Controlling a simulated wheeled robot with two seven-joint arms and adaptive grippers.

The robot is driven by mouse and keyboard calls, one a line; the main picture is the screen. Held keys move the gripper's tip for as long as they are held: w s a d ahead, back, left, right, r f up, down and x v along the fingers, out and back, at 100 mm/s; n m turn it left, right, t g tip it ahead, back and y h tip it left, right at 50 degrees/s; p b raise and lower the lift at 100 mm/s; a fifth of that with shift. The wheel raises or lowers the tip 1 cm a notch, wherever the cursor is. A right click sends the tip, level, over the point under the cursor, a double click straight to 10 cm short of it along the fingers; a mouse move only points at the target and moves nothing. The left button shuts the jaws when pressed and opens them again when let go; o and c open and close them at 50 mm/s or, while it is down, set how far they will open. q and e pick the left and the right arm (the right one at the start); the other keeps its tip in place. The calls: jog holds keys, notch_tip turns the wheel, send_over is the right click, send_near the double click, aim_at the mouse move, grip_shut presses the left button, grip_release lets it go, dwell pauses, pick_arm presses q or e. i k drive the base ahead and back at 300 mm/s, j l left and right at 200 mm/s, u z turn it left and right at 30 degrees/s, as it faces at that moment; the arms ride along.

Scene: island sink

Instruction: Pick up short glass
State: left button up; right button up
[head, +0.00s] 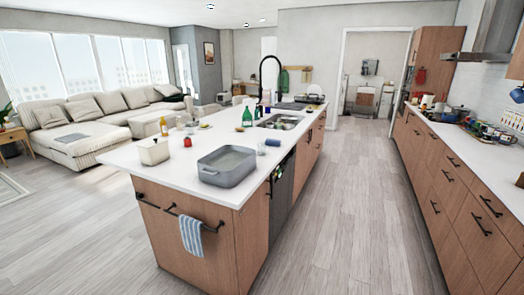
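I cannot make out a short glass for certain at this distance. A small pale, clear-looking item (261,148) stands on the white island top (130,156), just behind the grey basin and left of a small blue item (273,142). It may be a glass, but it is too small to tell. Neither of my grippers shows in the head view.
The island carries a grey rectangular basin (227,167), a cream box (154,151), green bottles (247,117), a red item (187,142) and a sink (280,122). A striped towel (191,236) hangs in front. Wooden floor (345,220) is clear right of the island, up to the counter (470,165).

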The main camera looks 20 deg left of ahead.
aim_at(261, 148)
jog(key=i+l+u, duration=0.1)
jog(key=i, duration=0.35)
jog(key=i+l+u, duration=0.15)
jog(key=i, duration=0.3)
jog(key=i+l+u, duration=0.1)
jog(key=i, duration=0.3)
jog(key=i+l+u, duration=0.15)
jog(key=i, duration=0.3)
jog(key=l, duration=0.1)
